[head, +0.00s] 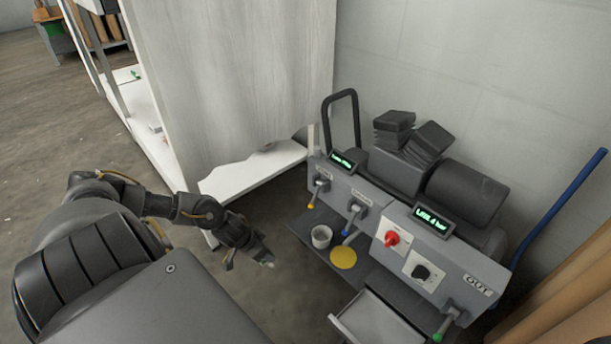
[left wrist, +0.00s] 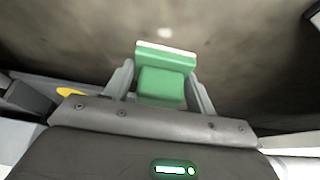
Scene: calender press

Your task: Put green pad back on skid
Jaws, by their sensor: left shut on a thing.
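My left gripper (left wrist: 163,88) is shut on the green pad (left wrist: 165,82), a small green block with a pale far edge, held between its two fingers. In the head view my left gripper (head: 250,255) reaches down over the floor, left of the press. The pad is too small there to make out clearly. I cannot pick out a skid in either view. My right gripper is not in view.
The grey press (head: 385,215) has levers and knobs. On its dark ledge are a grey cup (head: 321,237) and a yellow disc (head: 343,257). An open grey tray (head: 375,322) juts out below. A white shelf (head: 255,170) stands behind my left arm. A blue pole (head: 560,205) leans right.

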